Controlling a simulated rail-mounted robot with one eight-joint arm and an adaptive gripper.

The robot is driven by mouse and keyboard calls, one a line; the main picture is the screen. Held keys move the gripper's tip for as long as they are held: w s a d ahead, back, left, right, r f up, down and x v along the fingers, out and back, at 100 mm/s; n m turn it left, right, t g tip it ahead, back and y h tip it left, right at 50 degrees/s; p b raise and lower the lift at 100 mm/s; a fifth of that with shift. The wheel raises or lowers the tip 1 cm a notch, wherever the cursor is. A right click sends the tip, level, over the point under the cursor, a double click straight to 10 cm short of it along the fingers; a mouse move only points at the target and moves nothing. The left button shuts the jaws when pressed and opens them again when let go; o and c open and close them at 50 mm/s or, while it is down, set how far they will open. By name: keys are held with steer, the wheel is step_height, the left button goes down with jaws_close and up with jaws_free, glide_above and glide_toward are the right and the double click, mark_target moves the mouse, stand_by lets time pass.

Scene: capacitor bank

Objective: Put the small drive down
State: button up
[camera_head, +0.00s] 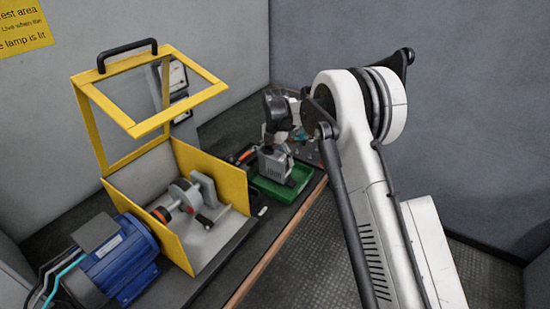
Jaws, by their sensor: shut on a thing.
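The small drive (274,164) is a light grey box with dark vents. It is upright at the green tray (297,188) on the bench, inside the tray's outline. I cannot tell whether its base touches the tray floor. My gripper (274,142) comes down from above and is shut on the drive's top. The fingertips are small and partly hidden by my wrist.
A yellow-framed guard box (218,175) with its lid raised stands left of the tray, with a shaft and discs inside. A blue motor (122,262) is at the front left. The bench's wooden front edge (262,267) runs close by the tray.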

steer(key=o, duration=1.3)
steer(key=shift+f, duration=0.1)
steer(key=shift+o, duration=0.2)
step_height(320, 180, up, 12)
steer(key=r, duration=0.1)
steer(key=s+d+r+m+t, duration=0.2)
steer(key=s+d+r+m, duration=0.5)
steer(key=s+r, duration=0.25)
steer(key=s+d+r+m+t, duration=0.1)
steer(key=s+d+r+m, duration=0.65)
steer(key=s, duration=0.25)
steer(key=s+d+f+m+t, duration=0.1)
steer(key=s+d+f+m, duration=0.1)
steer(key=s+m, duration=0.3)
steer(key=s+d+f+m+t, duration=0.1)
steer(key=s+d+m, duration=0.3)
steer(key=s, duration=0.8)
steer(key=s+d+f+m+t, duration=0.2)
steer(key=s+m, duration=0.4)
steer(key=s, duration=0.3)
steer(key=shift+s+d+f, duration=0.25)
steer(key=shift+d+f, duration=0.15)
steer(key=shift+d, duration=0.3)
